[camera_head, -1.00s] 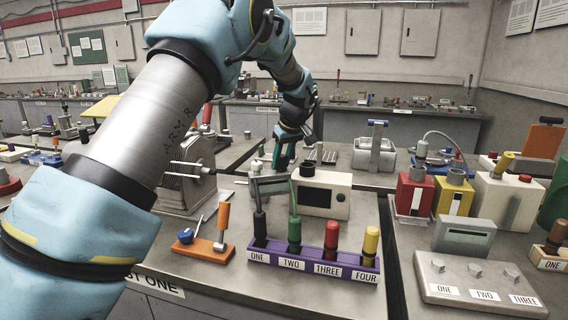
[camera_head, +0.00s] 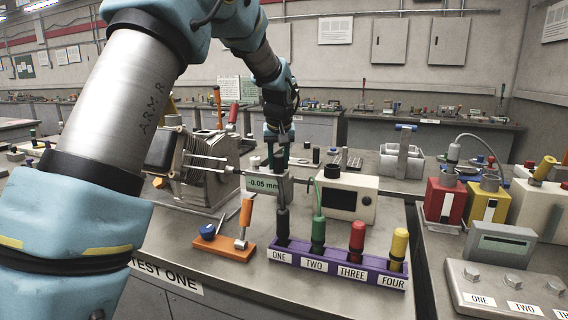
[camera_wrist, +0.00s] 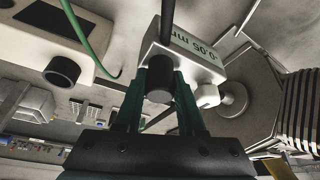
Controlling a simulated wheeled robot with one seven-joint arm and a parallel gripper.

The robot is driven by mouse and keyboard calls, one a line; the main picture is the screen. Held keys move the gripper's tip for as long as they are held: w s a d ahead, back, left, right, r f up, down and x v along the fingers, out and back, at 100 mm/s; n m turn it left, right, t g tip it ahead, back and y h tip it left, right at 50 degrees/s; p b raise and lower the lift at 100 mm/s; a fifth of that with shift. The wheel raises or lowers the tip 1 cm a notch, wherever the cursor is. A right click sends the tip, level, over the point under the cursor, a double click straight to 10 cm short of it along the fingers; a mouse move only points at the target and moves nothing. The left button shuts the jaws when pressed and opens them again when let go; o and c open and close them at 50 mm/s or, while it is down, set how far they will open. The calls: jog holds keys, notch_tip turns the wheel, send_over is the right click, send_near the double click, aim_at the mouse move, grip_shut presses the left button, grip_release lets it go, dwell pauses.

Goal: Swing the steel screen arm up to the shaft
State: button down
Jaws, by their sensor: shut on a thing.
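The steel screen arm carries a grey box (camera_head: 262,184) whose display reads -0.05 mm, facing the head camera. The box also shows in the wrist view (camera_wrist: 185,45), with the reading upside down. My gripper (camera_head: 278,152) is above and behind the box, pointing down. In the wrist view, its dark green fingers (camera_wrist: 160,98) are shut on a dark round handle (camera_wrist: 160,82) beside the box. Thin steel shafts (camera_head: 208,164) stick out right from a ribbed grey motor housing (camera_head: 205,180). Their tips end close to the box's left side; whether they touch I cannot tell.
A purple rack (camera_head: 335,270) with coloured handles stands in front. A cream instrument (camera_head: 345,200) with a dark screen is just right of the box. An orange base (camera_head: 222,248) with an upright orange handle sits front left. Red and yellow boxes stand further right.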

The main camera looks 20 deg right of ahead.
jog(key=shift+w+a, duration=0.2)
jog(key=shift+a, duration=0.05)
jog(key=c, duration=0.5)
grip_release()
jog(key=shift+d, duration=0.1)
jog(key=b+v, duration=0.2)
jog(key=v, duration=0.9)
jog(key=shift+f, duration=0.1)
